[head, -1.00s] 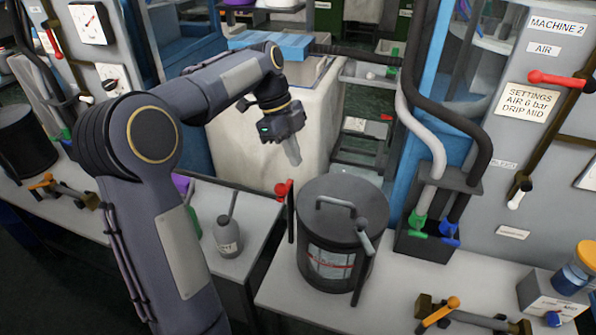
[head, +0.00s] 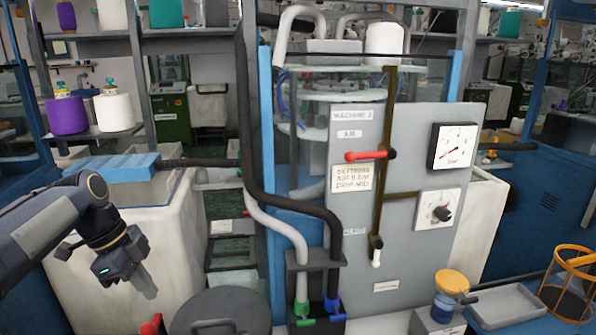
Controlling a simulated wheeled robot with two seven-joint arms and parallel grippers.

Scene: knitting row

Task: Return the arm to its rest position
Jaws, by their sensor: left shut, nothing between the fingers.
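My left gripper (head: 146,284) is at the lower left of the head view, at the end of my dark grey arm. Its fingers point down and to the right, are shut, and hold nothing. It hangs in front of the large white bin (head: 178,240), up and left of the dark round pot (head: 235,310), which the bottom edge cuts off. It appears apart from both. My right gripper is not in view.
A red knob (head: 150,325) stands close below my left gripper. The grey machine panel (head: 400,150) carries a red-handled lever (head: 365,155) and two dials. Hoses run down to a dark holder (head: 315,290). A yellow-lidded jar (head: 448,295) and shallow tray (head: 505,303) are at right.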

